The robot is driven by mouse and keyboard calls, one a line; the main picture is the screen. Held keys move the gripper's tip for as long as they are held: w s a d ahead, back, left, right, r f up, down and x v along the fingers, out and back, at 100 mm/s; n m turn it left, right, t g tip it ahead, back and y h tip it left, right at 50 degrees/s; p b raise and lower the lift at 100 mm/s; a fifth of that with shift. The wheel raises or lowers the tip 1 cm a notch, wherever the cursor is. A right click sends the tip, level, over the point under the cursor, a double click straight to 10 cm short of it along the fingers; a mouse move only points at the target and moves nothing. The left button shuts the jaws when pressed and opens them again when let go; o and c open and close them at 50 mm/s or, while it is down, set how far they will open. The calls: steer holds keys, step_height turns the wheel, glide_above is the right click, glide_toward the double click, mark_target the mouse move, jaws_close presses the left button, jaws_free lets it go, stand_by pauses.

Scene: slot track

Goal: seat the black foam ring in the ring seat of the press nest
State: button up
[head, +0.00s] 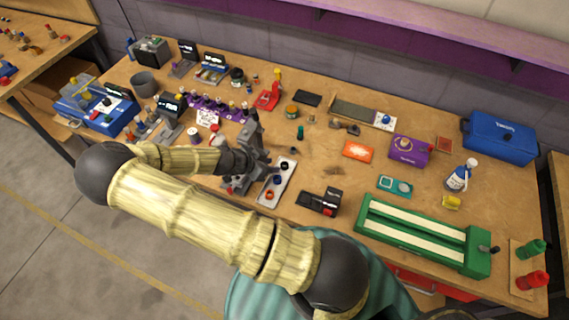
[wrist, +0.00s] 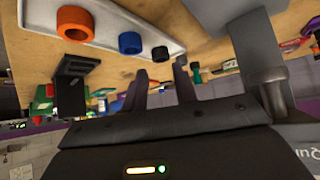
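The black foam ring (head: 284,165) lies at the far end of a pale tray (head: 287,180), in line with a blue ring (head: 277,180) and an orange ring (head: 269,195). In the wrist view the black ring (wrist: 160,53) is just beyond my gripper (wrist: 162,82). The two dark fingers are apart, with nothing seen between them. In the head view my wrist is left of the tray, beside grey metal parts (head: 252,135) that it partly covers. I cannot make out the nest's ring seat; these parts may belong to the press.
A black device with a red part (head: 320,202) stands right of the tray. A green slotted track (head: 420,235) lies farther right. A purple rack of bottles (head: 215,107) stands behind my wrist. Bare bench lies between the tray and the orange packet (head: 358,151).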

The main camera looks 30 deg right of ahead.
mark_target(279, 165)
steer(key=shift+d, duration=0.1)
steer(key=shift+d+f+p, duration=0.35)
steer(key=shift+d+p, duration=0.1)
steer(key=p+x, duration=0.1)
steer(key=x, duration=0.3)
steer(key=shift+w+f+p, duration=0.1)
steer(key=shift+p, duration=0.2)
steer(key=shift+c, duration=0.5)
steer(key=c, duration=0.5)
